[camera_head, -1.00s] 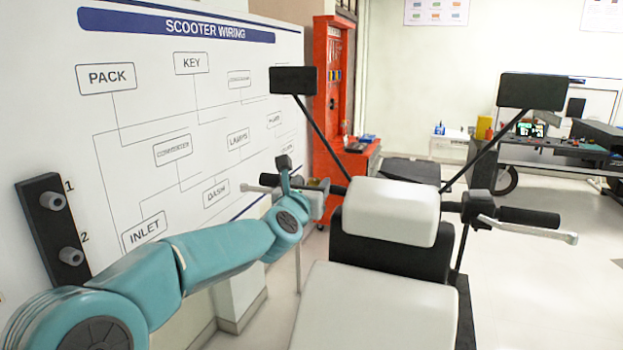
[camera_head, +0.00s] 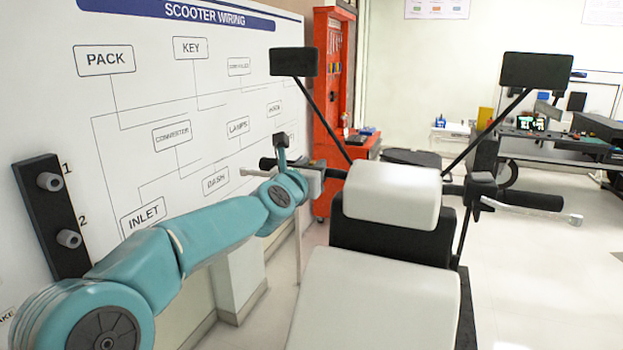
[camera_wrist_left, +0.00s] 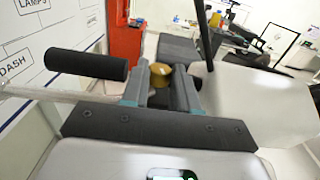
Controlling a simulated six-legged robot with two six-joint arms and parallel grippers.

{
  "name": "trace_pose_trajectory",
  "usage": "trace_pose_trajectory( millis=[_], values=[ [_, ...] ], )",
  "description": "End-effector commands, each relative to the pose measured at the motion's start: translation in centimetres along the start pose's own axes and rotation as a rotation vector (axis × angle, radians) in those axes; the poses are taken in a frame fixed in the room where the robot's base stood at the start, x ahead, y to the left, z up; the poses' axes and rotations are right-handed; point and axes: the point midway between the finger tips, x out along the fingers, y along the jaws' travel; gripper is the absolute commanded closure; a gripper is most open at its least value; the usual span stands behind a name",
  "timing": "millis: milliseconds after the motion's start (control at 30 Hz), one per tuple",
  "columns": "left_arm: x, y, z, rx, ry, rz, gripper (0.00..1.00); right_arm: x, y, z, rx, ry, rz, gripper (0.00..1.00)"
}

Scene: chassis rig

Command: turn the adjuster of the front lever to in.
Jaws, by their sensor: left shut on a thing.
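The adjuster is a small brass-coloured round knob (camera_wrist_left: 161,74) in the left wrist view, beside the inner end of a black handlebar grip (camera_wrist_left: 85,65). My left gripper (camera_wrist_left: 161,86) is shut on it, one grey finger on each side; the fingers hide its sides. In the head view my left gripper (camera_head: 316,176) is at the left handlebar, and the adjuster is too small to make out. A silver lever (camera_head: 257,173) sticks out left from there; it also shows in the left wrist view (camera_wrist_left: 45,94). My right gripper is out of view.
The scooter's white seat (camera_head: 375,305) and headrest-like pad (camera_head: 393,193) stand right of my arm. The right handlebar has a second silver lever (camera_head: 520,208). Two mirrors (camera_head: 294,62) rise on stalks. A wiring board (camera_head: 130,90) stands close on the left.

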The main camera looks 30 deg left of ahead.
Motion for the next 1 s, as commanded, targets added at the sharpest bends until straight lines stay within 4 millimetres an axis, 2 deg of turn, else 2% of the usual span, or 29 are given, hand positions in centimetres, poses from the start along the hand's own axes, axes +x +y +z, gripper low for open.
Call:
trace_pose_trajectory(
  millis=[33, 200, 300, 500, 700, 1000],
  values=[
    [0.0, 0.3, -0.9, -0.002, -0.011, -0.017, 1.0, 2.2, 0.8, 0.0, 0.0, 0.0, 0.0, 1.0],
    [0.0, 0.6, -1.0, -0.003, -0.008, -0.11, 1.0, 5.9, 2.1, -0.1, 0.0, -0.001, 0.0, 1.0],
    [0.0, 0.7, -0.8, -0.002, -0.004, -0.169, 1.0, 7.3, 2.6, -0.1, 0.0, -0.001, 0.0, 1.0],
    [0.1, 1.1, -0.2, 0.0, 0.003, -0.284, 1.0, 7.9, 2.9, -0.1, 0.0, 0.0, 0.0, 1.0],
    [0.1, 1.1, 0.0, 0.0, 0.006, -0.381, 1.0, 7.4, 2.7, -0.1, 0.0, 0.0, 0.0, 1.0],
    [0.0, 1.1, 0.0, 0.003, 0.0, -0.438, 1.0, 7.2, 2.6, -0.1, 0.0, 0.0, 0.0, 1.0]
  ],
)
